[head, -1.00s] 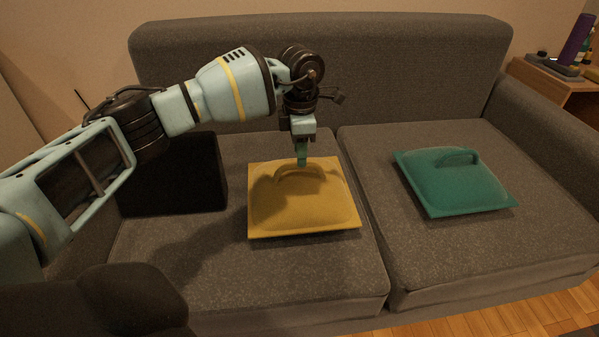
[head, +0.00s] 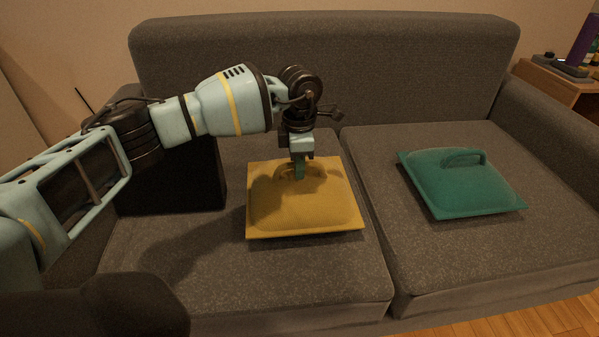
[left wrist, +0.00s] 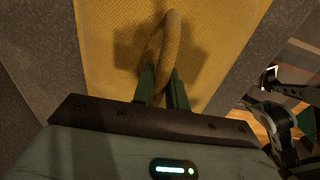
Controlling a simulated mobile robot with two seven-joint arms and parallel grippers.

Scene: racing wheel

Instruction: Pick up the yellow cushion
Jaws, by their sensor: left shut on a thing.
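The yellow cushion (head: 305,212) lies flat on the left seat of the grey sofa, with a loop handle on its top. It also shows in the left wrist view (left wrist: 112,50), where its handle (left wrist: 163,42) stands up between the fingers. My left gripper (head: 299,175) points down over the cushion and is shut on the handle. Its green fingers (left wrist: 163,88) sit on either side of the loop in the left wrist view. The cushion appears to rest on the seat. My right gripper cannot be made out for sure.
A green cushion (head: 462,184) with a handle lies on the right seat. A black block-like cushion (head: 180,180) stands at the sofa's left. The sofa back (head: 400,70) rises behind. A wooden side table (head: 545,85) with small items stands at the right.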

